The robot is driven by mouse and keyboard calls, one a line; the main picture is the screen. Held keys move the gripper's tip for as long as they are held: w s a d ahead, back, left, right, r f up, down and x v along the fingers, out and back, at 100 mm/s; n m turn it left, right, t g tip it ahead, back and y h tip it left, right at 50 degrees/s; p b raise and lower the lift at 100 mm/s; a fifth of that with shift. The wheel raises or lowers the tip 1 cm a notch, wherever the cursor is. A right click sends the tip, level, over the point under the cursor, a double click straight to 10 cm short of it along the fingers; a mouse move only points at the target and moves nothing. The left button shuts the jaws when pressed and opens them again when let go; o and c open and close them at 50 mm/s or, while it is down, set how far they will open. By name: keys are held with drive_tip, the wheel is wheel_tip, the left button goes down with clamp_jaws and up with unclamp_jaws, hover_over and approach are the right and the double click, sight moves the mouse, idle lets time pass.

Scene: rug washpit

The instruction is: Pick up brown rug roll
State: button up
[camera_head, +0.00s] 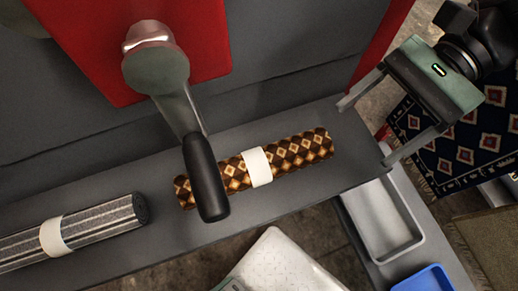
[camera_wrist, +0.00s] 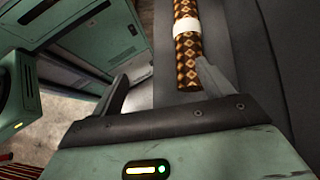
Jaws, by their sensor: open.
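The brown rug roll (camera_head: 294,154) has a brown and cream diamond pattern and a white band around its middle. It lies on a dark grey ledge (camera_head: 230,235). A black crank handle hides part of it near its left end. The roll also shows at the top of the wrist view (camera_wrist: 188,50), running away from my gripper. My gripper (camera_head: 364,130) is open and empty, to the right of the roll's right end and apart from it. In the wrist view the fingers (camera_wrist: 160,85) are spread, and the right finger overlaps the ledge beside the roll's near end.
A grey striped roll (camera_head: 85,225) with a white band lies on the ledge at left. A crank (camera_head: 170,80) with a black handle hangs over the ledge. A grey tray (camera_head: 385,220), a blue bin (camera_head: 425,281) and a patterned rug (camera_head: 440,145) are at right.

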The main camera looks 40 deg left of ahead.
sight(300, 147)
drive_tip(key=a+f+m+b, duration=0.1)
drive_tip(key=f, duration=0.1)
drive_tip(key=w+a+f+g+y+b, duration=0.1)
drive_tip(key=f+b, duration=0.1)
drive_tip(key=f, duration=0.1)
drive_tip(key=a+f+m+g+b, duration=0.1)
drive_tip(key=a+f, duration=0.1)
drive_tip(key=shift+w+f+m+y, duration=0.2)
drive_tip(key=shift+m+y, duration=0.1)
drive_tip(key=shift+a+f+m+g+b, duration=0.35)
drive_tip(key=shift+a+b, duration=0.1)
drive_tip(key=shift+b, duration=0.1)
drive_tip(key=shift+b+x, duration=0.75)
drive_tip(key=shift+x, duration=2.8)
drive_tip(key=shift+w+a+f, duration=0.1)
drive_tip(key=shift+f, duration=0.05)
drive_tip(key=c, duration=1.3)
